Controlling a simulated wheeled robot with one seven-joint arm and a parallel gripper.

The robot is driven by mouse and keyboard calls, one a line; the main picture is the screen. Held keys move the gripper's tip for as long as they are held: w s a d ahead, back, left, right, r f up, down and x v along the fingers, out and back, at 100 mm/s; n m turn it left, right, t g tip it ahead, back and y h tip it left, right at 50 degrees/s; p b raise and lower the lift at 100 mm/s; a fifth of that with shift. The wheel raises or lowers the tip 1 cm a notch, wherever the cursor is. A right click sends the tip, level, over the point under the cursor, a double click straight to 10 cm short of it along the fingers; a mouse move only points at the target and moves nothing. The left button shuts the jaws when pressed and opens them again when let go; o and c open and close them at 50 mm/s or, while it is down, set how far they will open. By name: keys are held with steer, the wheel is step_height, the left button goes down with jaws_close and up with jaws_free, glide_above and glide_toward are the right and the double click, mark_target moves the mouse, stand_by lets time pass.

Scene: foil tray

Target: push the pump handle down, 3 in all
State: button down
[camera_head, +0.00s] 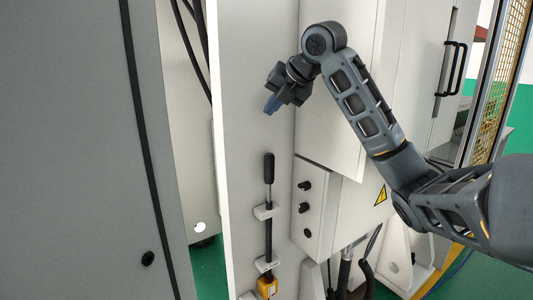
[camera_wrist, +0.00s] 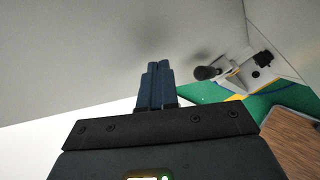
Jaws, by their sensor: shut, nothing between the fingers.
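The pump handle (camera_head: 268,168) has a black grip on a thin dark rod. It stands upright against a pale panel, left of centre in the head view, and its rod runs down to a yellow base (camera_head: 267,287). My gripper (camera_head: 271,105) is above the handle and apart from it, with its blue fingers pointing down. The fingers are shut and empty in the wrist view (camera_wrist: 158,68). A dark rounded end that looks like the handle's grip (camera_wrist: 207,73) shows right of the fingers there.
White brackets (camera_head: 266,211) flank the rod. A control box with black knobs (camera_head: 304,186) stands right of the handle. A cabinet (camera_head: 335,120) overhangs that box. A large grey door (camera_head: 75,150) fills the left. Hoses (camera_head: 345,272) are at the bottom.

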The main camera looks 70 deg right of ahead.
steer(key=shift+f, duration=0.15)
steer(key=b, duration=0.5)
glide_above(272, 155)
step_height(272, 155, down, 8)
steer(key=shift+f+b, duration=0.3)
steer(key=shift+b, duration=0.15)
stand_by(1.6)
steer(key=shift+f+b, duration=0.45)
steer(key=shift+b, duration=0.05)
